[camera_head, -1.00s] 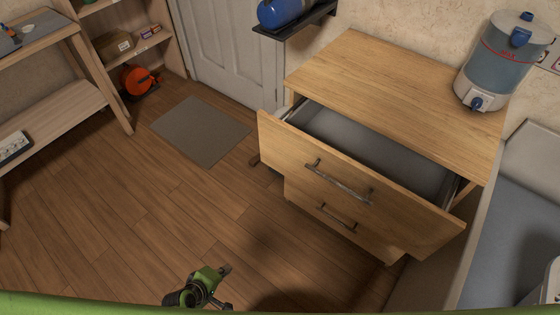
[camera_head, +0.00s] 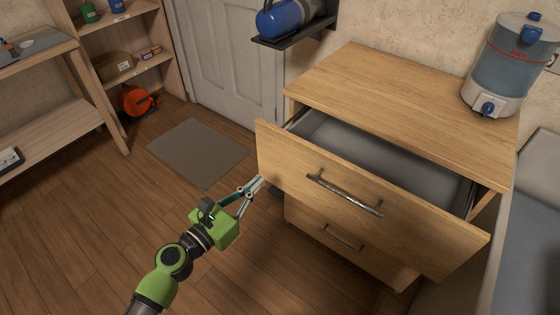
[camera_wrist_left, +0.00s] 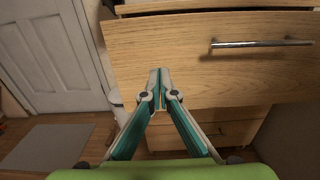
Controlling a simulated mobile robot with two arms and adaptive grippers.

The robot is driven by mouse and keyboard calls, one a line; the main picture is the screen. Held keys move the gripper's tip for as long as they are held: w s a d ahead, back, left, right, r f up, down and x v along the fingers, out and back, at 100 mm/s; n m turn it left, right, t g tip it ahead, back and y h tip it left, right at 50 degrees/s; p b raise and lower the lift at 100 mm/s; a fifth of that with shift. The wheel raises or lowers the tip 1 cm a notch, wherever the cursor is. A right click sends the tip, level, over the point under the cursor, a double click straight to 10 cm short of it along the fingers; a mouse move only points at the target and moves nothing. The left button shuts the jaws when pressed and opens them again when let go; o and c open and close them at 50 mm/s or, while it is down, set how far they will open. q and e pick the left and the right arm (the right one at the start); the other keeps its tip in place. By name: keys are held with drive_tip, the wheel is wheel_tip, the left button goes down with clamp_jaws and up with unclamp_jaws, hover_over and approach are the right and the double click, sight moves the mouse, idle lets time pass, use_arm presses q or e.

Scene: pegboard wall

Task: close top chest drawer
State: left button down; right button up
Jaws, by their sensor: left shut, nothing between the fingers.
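The top drawer (camera_head: 370,190) of the wooden chest (camera_head: 400,95) is pulled well out, and its grey inside shows empty. It has a metal bar handle (camera_head: 344,194), which also shows in the left wrist view (camera_wrist_left: 262,43). The lower drawer (camera_head: 345,240) is shut. My left gripper (camera_head: 260,182) is shut and empty. Its fingertips are in front of the left part of the top drawer's front, left of the handle. In the left wrist view the fingertips (camera_wrist_left: 159,72) overlap the drawer front; I cannot tell whether they touch it. My right gripper is not in view.
A water dispenser (camera_head: 503,65) stands on the chest top. A grey surface (camera_head: 525,240) lies close on the right. A blue cylinder (camera_head: 284,16) rests on a black wall shelf by the door. The floor with a grey mat (camera_head: 197,152) is clear at left.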

sight(287, 155)
use_arm(q)
drive_tip(key=x, duration=0.9)
drive_tip(key=shift+w, duration=0.1)
drive_tip(key=shift+w+d, duration=0.35)
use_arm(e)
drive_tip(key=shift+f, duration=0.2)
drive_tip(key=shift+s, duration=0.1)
use_arm(q)
drive_tip(key=shift+w+d, duration=0.15)
drive_tip(key=shift+w, duration=0.1)
drive_tip(key=b+x, duration=0.3)
drive_tip(key=x, duration=1.1)
drive_tip(key=shift+w+r+b, duration=0.2)
drive_tip(key=shift+w+b, duration=0.05)
drive_tip(key=shift+b, duration=0.05)
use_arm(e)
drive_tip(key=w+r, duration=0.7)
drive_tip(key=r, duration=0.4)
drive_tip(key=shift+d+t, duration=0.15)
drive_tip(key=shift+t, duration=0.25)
